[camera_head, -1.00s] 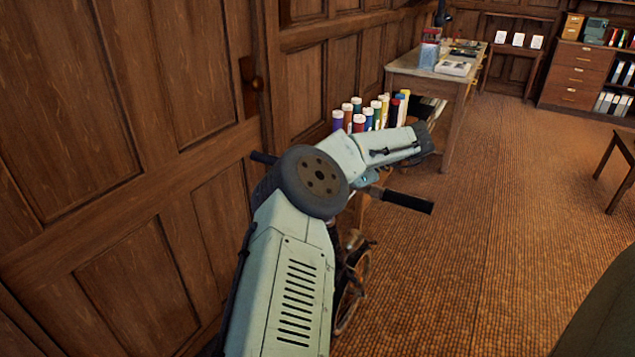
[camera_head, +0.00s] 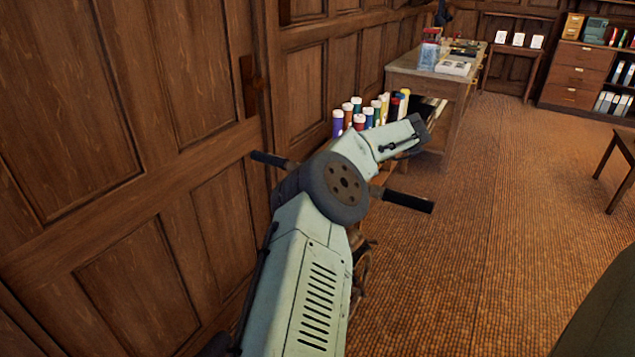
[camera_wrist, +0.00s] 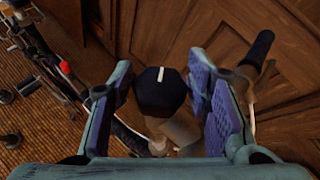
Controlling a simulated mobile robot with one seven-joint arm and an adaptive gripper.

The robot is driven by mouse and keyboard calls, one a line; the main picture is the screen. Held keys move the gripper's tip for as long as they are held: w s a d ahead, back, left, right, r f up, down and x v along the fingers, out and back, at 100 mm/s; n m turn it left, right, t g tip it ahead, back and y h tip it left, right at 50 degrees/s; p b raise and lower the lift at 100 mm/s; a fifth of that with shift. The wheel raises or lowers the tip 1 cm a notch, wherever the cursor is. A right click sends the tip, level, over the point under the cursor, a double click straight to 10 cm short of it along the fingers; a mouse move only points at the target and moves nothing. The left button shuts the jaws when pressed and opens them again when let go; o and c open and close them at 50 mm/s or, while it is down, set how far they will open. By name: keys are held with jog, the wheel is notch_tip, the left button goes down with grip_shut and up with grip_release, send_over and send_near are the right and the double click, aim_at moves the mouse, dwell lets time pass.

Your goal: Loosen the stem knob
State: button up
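The stem knob (camera_wrist: 160,92) shows in the wrist view as a dark, faceted knob with a white line on top. It sits on a metal stem (camera_wrist: 178,132). My gripper (camera_wrist: 162,97) is open, its purple-padded fingers on either side of the knob. The gaps look small; I cannot tell whether either pad touches it. The handlebar's dark grips show in the head view, one at the left (camera_head: 272,160) near the panelling and one at the right (camera_head: 408,201). My arm hides the knob and most of the bicycle there.
Several coloured tubes (camera_head: 372,112) stand beyond my arm, before a desk (camera_head: 440,75). Open carpet (camera_head: 500,220) lies to the right. A small table (camera_head: 622,155) stands at the right edge.

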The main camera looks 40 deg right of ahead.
jog(key=shift+o, duration=0.9)
notch_tip(320, 180, up, 10)
jog(key=shift+f, duration=0.1)
